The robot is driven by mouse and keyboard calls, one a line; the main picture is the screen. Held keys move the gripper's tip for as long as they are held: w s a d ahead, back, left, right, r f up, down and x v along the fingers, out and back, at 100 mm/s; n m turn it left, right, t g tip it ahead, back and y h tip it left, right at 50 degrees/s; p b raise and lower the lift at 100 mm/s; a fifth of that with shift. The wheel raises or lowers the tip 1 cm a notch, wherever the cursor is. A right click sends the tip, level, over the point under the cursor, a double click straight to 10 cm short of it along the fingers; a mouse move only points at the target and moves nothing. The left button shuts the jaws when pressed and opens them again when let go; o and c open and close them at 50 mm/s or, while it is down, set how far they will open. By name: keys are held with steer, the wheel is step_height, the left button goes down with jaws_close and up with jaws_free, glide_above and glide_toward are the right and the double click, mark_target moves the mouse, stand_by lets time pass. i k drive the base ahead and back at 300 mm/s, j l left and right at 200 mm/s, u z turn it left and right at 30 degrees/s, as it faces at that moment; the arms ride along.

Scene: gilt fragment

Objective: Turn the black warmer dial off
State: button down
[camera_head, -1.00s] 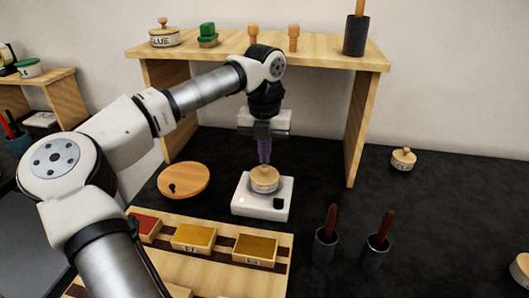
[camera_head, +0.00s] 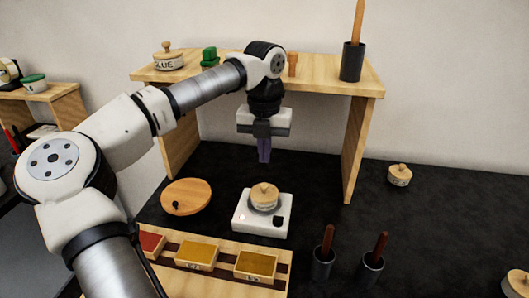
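The white warmer (camera_head: 251,224) stands on the dark worktop, below my gripper. Its black dial (camera_head: 278,220) is on the right of its top, near the front; its exact setting is too small to read. A small pale light spot (camera_head: 242,217) shows on the warmer's left front. A pot with a wooden lid (camera_head: 264,193) sits on the warmer. My gripper (camera_head: 264,159) points down above and behind the pot, clear of it. Its purple fingers are close together with nothing seen between them. It does not touch the dial.
A wooden shelf (camera_head: 330,84) spans behind my arm. A round wooden lid-like disc (camera_head: 187,197) lies left of the warmer. A wooden rack (camera_head: 200,286) with coloured blocks is in front. Dark cups (camera_head: 323,264) with brown-handled tools stand at right front.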

mark_target(277, 220)
steer(key=k, duration=1)
